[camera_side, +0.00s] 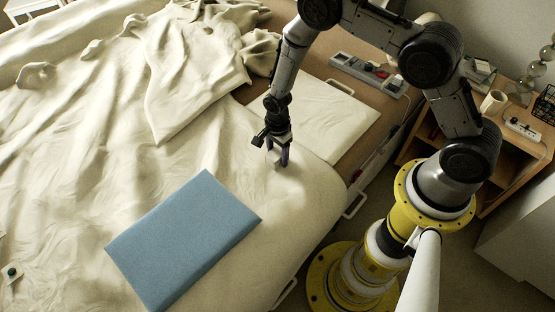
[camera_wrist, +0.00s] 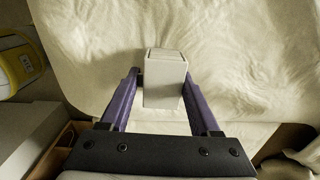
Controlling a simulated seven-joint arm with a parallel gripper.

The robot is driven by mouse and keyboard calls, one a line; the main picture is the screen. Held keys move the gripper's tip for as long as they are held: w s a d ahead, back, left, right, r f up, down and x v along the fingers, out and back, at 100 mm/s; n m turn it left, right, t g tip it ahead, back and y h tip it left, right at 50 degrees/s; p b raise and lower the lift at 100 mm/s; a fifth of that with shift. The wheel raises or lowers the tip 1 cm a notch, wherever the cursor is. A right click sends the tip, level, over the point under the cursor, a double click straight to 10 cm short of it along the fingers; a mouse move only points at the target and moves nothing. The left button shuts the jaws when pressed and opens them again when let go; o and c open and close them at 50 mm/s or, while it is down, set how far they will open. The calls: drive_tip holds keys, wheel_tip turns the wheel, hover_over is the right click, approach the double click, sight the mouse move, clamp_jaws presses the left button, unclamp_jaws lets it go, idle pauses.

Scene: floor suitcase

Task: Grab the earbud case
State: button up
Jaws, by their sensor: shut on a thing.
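My gripper (camera_side: 277,152) points down over the cream bedding near the bed's right edge. In the wrist view its purple fingers (camera_wrist: 162,88) are shut on a small white box-shaped earbud case (camera_wrist: 163,84), one finger on each side. In the side view the case (camera_side: 275,162) is a small pale shape between the fingertips, mostly hidden by them. I cannot tell whether the case touches the bedding or is held just above it.
A blue flat block (camera_side: 184,240) lies on the cream bedding (camera_side: 60,150) to the lower left. A wooden nightstand (camera_side: 500,180) with a white mug (camera_side: 493,102) stands at the right.

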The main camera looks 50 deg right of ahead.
drive_tip(key=shift+c, duration=0.5)
drive_tip(key=shift+r, duration=0.1)
